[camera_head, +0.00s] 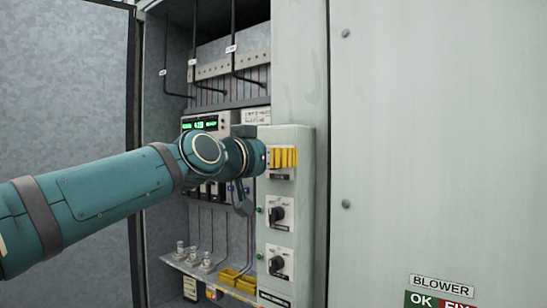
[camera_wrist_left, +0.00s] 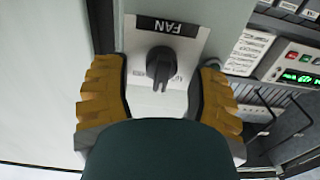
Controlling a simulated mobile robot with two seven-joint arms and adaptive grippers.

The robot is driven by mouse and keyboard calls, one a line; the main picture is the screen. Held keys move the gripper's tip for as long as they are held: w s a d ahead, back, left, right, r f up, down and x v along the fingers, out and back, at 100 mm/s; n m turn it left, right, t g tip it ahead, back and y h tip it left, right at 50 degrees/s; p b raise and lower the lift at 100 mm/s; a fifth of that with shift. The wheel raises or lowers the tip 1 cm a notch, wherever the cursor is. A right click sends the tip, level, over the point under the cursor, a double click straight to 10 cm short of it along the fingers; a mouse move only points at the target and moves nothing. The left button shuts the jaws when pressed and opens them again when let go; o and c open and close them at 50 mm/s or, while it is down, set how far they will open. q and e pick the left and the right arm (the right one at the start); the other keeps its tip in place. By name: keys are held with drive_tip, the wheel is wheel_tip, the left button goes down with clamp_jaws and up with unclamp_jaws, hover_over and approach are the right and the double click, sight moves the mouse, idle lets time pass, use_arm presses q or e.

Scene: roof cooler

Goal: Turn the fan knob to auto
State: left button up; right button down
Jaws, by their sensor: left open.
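The fan knob (camera_wrist_left: 159,66) is a black knob on a white plate, beside a black FAN label (camera_wrist_left: 168,27), in the left wrist view. Its pointer lies roughly along the picture's vertical. My left gripper (camera_wrist_left: 160,88) is open, with one yellow padded finger on each side of the knob and a visible gap to each. In the head view, the yellow fingers of my left gripper (camera_head: 282,157) are at the top of the narrow control panel (camera_head: 293,139) and hide the fan knob. Any setting marks, including auto, are too small to read. My right gripper is not in view.
Two more black knobs, an upper (camera_head: 278,213) and a lower (camera_head: 278,264), sit below on the same panel. The open cabinet to the left holds a green display (camera_head: 199,125), cables and a lower shelf. A closed grey door (camera_head: 430,130) fills the right.

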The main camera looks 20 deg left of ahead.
use_arm(q)
clamp_jaws()
drive_tip(key=shift+n, duration=0.4)
drive_tip(key=n, duration=0.3)
drive_tip(key=shift+a+n, duration=0.25)
drive_tip(key=shift+n, duration=0.15)
drive_tip(key=shift+a+n+p, duration=0.15)
drive_tip(key=shift+n+p, duration=0.5)
drive_tip(key=shift+n, duration=1.55)
unclamp_jaws()
drive_tip(key=shift+w+f, duration=0.1)
drive_tip(key=shift+w, duration=0.05)
